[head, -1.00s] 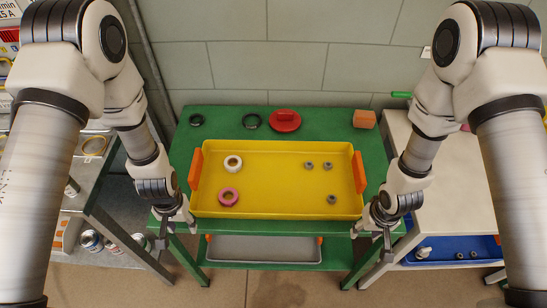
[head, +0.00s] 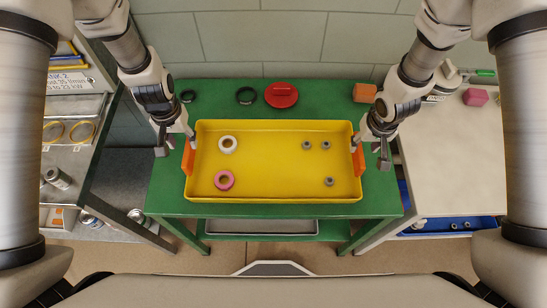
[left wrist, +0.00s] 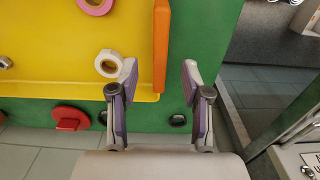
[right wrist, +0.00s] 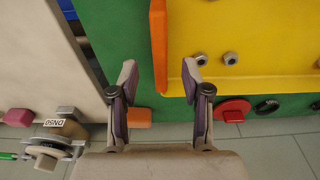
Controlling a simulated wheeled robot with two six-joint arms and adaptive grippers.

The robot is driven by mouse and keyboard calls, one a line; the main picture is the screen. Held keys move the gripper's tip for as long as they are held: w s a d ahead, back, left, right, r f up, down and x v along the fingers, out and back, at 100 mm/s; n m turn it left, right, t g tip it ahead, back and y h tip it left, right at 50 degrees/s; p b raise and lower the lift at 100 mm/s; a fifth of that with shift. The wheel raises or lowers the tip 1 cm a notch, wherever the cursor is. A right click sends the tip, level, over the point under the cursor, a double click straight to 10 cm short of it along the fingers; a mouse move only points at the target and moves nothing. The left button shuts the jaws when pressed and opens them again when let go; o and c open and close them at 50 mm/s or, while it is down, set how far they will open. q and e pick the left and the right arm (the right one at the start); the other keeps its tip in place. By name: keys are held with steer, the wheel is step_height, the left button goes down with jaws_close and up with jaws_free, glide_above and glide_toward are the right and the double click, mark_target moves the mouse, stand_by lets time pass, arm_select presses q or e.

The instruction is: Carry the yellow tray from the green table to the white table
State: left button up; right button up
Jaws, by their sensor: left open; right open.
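The yellow tray (head: 275,180) lies on the green table (head: 330,100). It holds a white ring (head: 228,145), a pink ring (head: 224,180) and three grey nuts (head: 328,181). My left gripper (head: 177,147) is open at the tray's left orange handle (head: 187,160). In the left wrist view, this handle (left wrist: 161,45) lines up between the open fingers (left wrist: 160,78). My right gripper (head: 371,150) is open at the right orange handle (head: 358,160). In the right wrist view, that handle (right wrist: 158,45) also lines up between the fingers (right wrist: 160,78). I cannot tell finger height. The white table (head: 450,165) stands right.
Behind the tray, the green table bears a red round object (head: 281,95), black rings (head: 246,96) and an orange block (head: 365,93). The white table has a pink block (head: 476,97) and a valve-like object (head: 448,75) at its back; its middle is clear. Grey shelving (head: 90,180) stands left.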

mark_target(187, 148)
arm_select(q)
steer(key=f, duration=0.8)
steer(key=shift+w+f, duration=0.1)
steer(key=shift+w, duration=0.3)
arm_select(e)
steer(key=f, duration=0.2)
steer(key=w+f, duration=0.1)
steer(key=f, duration=0.5)
steer(key=shift+w, duration=0.35)
arm_select(q)
steer(key=shift+s, duration=0.1)
jaws_close()
arm_select(e)
steer(key=shift+s, duration=0.1)
jaws_close()
